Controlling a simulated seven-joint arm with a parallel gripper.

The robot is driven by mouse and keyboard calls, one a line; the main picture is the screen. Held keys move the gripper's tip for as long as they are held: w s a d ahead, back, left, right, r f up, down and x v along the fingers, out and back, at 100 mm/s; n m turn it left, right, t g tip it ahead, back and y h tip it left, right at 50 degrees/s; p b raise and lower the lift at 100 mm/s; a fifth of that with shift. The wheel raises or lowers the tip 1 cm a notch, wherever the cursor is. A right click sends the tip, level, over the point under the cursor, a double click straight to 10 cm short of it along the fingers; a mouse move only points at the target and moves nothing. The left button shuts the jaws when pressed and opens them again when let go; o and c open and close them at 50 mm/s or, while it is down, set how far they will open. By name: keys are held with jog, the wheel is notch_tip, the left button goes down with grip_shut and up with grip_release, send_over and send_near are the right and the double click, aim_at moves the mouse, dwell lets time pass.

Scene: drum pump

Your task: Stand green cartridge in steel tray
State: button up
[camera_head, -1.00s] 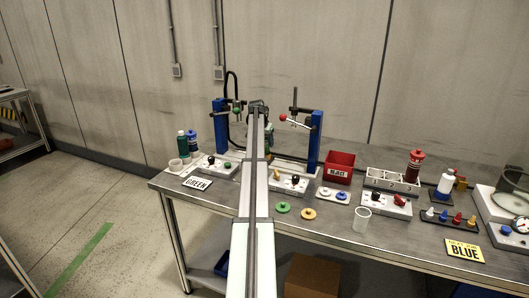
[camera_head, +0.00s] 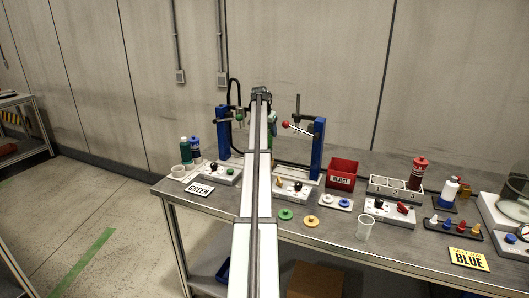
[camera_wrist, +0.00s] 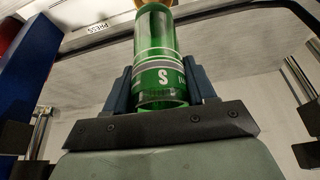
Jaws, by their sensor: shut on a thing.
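In the wrist view the green cartridge (camera_wrist: 158,45), a clear green cylinder with grey bands and a letter S, is held between the two dark fingers of my gripper (camera_wrist: 160,88). Its upper end runs out of the picture. In the head view my own arm hides the gripper and most of the cartridge, between the blue pump posts. A grey steel tray (camera_head: 373,187) with compartments numbered 1, 2 and 3 stands on the right of the bench. A red cartridge (camera_head: 417,172) stands upright at its right end.
Blue posts (camera_head: 317,150) with levers stand either side of my arm. A red reject bin (camera_head: 342,174) sits left of the tray. A valve box (camera_head: 388,212), a clear cup (camera_head: 365,229) and a row of coloured plugs (camera_head: 453,227) stand in front. Green and blue bottles (camera_head: 185,150) stand at left.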

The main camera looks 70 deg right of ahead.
jog(key=w+a+f+n+t+y, duration=0.1)
jog(key=w+a+n+t+y, duration=0.15)
jog(key=a+n, duration=0.65)
jog(key=w+a+n+t+y, duration=0.2)
jog(key=a+n+t, duration=0.1)
jog(key=a+n, duration=0.55)
jog(key=shift+n+g, duration=0.25)
jog(key=shift+n, duration=0.5)
jog(key=shift+d+f, duration=0.25)
jog(key=shift+f, duration=1.35)
jog(key=shift+d+f, duration=0.2)
jog(key=shift+f, duration=1.35)
jog(key=shift+d+f, duration=0.25)
jog(key=shift+f, duration=1.35)
jog(key=shift+f, duration=0.1)
jog(key=o, duration=1.3)
jog(key=v, duration=1.2)
jog(key=shift+w, duration=0.1)
